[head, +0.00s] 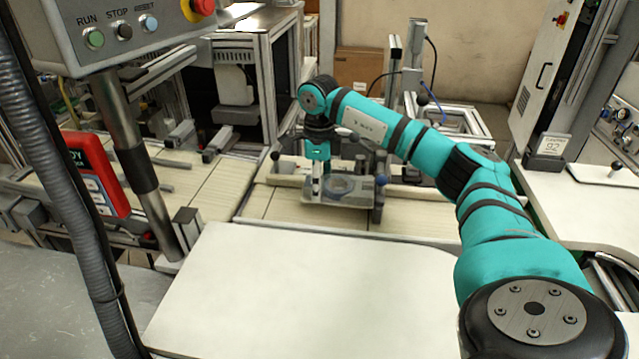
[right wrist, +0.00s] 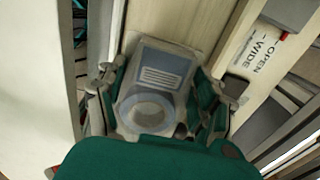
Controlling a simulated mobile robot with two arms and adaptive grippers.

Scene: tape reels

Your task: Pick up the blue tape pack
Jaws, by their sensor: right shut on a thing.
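The blue tape pack (right wrist: 160,80) is a flat, see-through bluish pack with a pale printed label and a round ring at its near end. In the right wrist view it lies between the teal fingers of my right gripper (right wrist: 158,95), which is shut on it. In the head view my right gripper (head: 318,178) points down at the far work surface, with the pack (head: 345,188) at its fingertips. Whether the pack is clear of the surface I cannot tell. My left gripper is not in view.
A bare white table (head: 300,290) fills the near middle. A control box (head: 125,30) on a post and a red device (head: 95,172) stand at left. Metal frames surround the far surface. A white counter (head: 585,205) is at right.

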